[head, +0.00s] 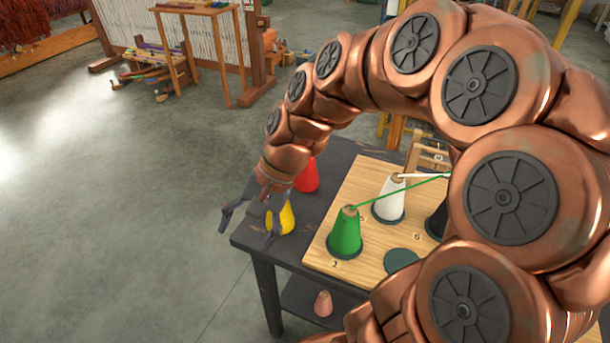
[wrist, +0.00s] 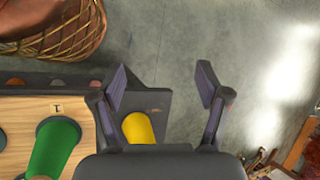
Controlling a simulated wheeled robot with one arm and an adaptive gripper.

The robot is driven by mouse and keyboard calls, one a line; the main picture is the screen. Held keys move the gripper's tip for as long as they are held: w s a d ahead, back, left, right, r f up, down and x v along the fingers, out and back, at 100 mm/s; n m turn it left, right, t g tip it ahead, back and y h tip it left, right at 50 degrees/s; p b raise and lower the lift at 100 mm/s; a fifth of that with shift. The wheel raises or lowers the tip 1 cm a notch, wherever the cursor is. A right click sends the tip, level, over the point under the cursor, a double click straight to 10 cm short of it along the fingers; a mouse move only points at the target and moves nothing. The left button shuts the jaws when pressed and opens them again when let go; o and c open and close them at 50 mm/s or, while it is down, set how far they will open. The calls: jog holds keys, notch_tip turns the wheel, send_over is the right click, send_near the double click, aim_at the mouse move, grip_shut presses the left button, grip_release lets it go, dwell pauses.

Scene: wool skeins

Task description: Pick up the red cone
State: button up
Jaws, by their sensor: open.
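The red cone (head: 307,176) stands on the dark table at its left side in the head view, partly hidden behind my arm. I cannot make it out in the wrist view. My gripper (head: 250,228) is open and empty, in front of and left of the red cone, by the table's left edge. A yellow cone (head: 287,218) stands right by the gripper, partly behind a finger. In the wrist view the yellow cone (wrist: 138,128) shows near the left finger of my gripper (wrist: 163,82), with floor between the fingertips.
A wooden board (head: 318,254) on the dark table (head: 262,240) holds a green cone (head: 345,234), a white cone (head: 389,202) and a dark cone (head: 436,222). A green thread runs from the green cone. A small cone (head: 323,303) sits on the shelf below.

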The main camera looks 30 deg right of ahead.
jog(key=w+d+m+t+y, duration=0.1)
jog(key=w+d+m+t, duration=0.1)
jog(key=w+d+m, duration=0.1)
jog(key=w+d+m+t+y+b, duration=0.1)
jog(key=w+d+m+t, duration=0.1)
jog(key=w+d+m, duration=0.2)
jog(key=w+d+f+m+t+y, duration=0.1)
jog(key=w+d+m+t, duration=0.1)
jog(key=w+d+m, duration=0.2)
jog(key=shift+w+d+f+b, duration=0.1)
jog(key=shift+w+d+b, duration=0.25)
jog(key=shift+w+d, duration=1.2)
jog(key=w+d+f+m+t, duration=0.25)
jog(key=d+m, duration=0.25)
jog(key=d, duration=0.4)
jog(key=m+t+h, duration=0.2)
jog(key=m+t, duration=0.1)
jog(key=m, duration=0.2)
send_near(306, 169)
jog(key=w+r, duration=0.3)
jog(key=w, duration=0.1)
jog(key=shift+x, duration=3.75)
jog(key=shift+d+f+g, duration=0.1)
jog(key=shift+d+g, duration=0.05)
jog(key=shift+g, duration=0.1)
grip_shut()
